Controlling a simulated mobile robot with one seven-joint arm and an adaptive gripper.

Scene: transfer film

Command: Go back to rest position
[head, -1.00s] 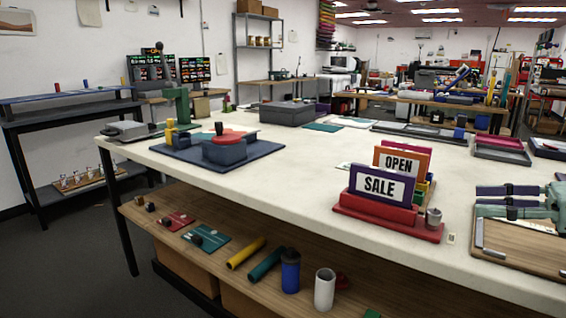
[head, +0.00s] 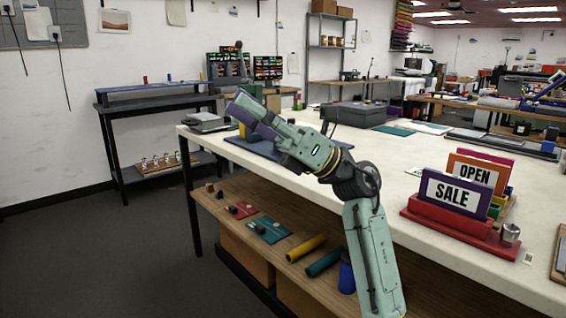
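My pale green arm rises from the bottom edge to a dark elbow joint and then reaches up and left across the near-left part of the work table (head: 400,190).
A sign stand with "SALE" (head: 451,196) and "OPEN" (head: 473,172) cards stands on the table's right. The shelf below (head: 225,214) holds rolls and small items. A black side table (head: 110,105) stands left. Grey floor (head: 100,260) at left is clear.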

